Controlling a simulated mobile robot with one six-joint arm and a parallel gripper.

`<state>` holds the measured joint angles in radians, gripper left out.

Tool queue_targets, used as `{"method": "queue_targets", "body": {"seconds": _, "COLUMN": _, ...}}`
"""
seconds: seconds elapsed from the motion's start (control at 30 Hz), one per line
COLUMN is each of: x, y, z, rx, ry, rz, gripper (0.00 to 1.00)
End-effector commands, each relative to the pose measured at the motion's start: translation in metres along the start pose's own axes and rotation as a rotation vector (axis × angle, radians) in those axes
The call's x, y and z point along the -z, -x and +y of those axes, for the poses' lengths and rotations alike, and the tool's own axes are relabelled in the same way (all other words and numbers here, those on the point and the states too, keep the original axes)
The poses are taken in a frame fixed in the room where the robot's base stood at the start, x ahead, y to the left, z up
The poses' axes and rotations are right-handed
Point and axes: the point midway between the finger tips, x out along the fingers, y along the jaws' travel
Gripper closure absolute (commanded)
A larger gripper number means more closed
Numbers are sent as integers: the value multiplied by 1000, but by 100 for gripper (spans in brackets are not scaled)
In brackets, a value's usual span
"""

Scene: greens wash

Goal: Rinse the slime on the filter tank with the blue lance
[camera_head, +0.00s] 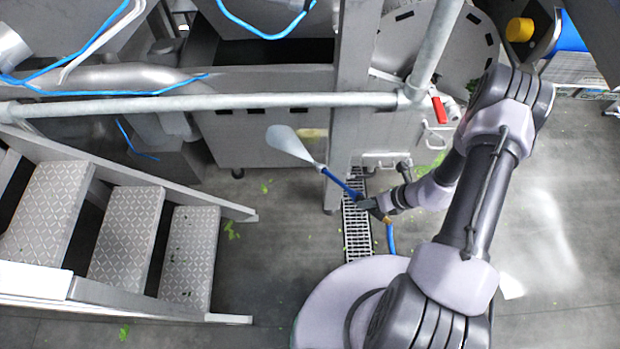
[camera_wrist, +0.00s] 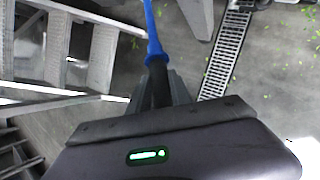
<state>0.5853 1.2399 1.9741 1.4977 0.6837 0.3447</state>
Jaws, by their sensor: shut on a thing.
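My gripper (camera_head: 370,204) is shut on the blue lance (camera_head: 342,182), right of centre in the head view. The lance points up and left, and a pale fan of water (camera_head: 288,143) spreads from its tip. The fan lies in front of the grey metal filter tank (camera_head: 245,150). A yellowish slime patch (camera_head: 312,133) shows on the tank, just right of the fan; I cannot tell whether water touches it. In the wrist view the lance (camera_wrist: 152,35) runs upward from my gripper (camera_wrist: 160,90); its tip is out of view.
Metal steps (camera_head: 125,235) stand at the left. A grey rail (camera_head: 200,103) crosses in front of the tank. A floor drain grate (camera_head: 357,230) lies below the lance, and a blue hose (camera_head: 391,238) hangs near it. Green scraps (camera_head: 231,230) dot the floor.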

Motion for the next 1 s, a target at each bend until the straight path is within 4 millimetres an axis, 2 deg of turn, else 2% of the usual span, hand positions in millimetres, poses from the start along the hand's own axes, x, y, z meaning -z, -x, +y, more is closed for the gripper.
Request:
{"method": "queue_targets", "body": {"seconds": 0.1, "x": -4, "y": 8, "z": 3, "rx": 0, "ry": 0, "rz": -1, "gripper": 100}}
{"method": "queue_targets", "body": {"seconds": 0.4, "x": -3, "y": 8, "z": 2, "rx": 0, "ry": 0, "rz": -1, "gripper": 100}}
{"method": "queue_targets", "body": {"seconds": 1.0, "x": 8, "y": 28, "z": -33, "rx": 0, "ry": 0, "rz": -2, "gripper": 100}}
